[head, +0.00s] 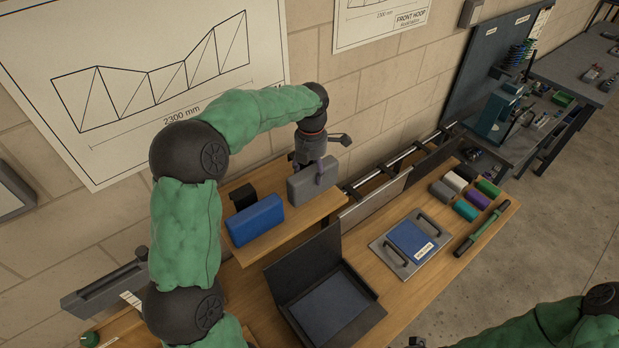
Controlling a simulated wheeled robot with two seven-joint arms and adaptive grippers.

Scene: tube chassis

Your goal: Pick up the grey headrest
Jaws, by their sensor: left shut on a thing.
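The grey headrest (301,190) is a rounded grey block at the right part of a raised wooden shelf (288,226) against the wall. My left gripper (321,172) reaches down over it from above and is shut on it, with a finger across its front face. The headrest is upright; I cannot tell whether its bottom touches the shelf. A blue block (255,220) of similar shape stands on the shelf to its left. My right arm shows at the bottom right, but its gripper is out of the picture.
An open black case (325,296) lies on the wooden bench below the shelf. To its right are a plate with handles and a blue pad (410,239), a green tube (481,232) and several small coloured rolls (466,210). A black block (243,197) stands behind the blue one.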

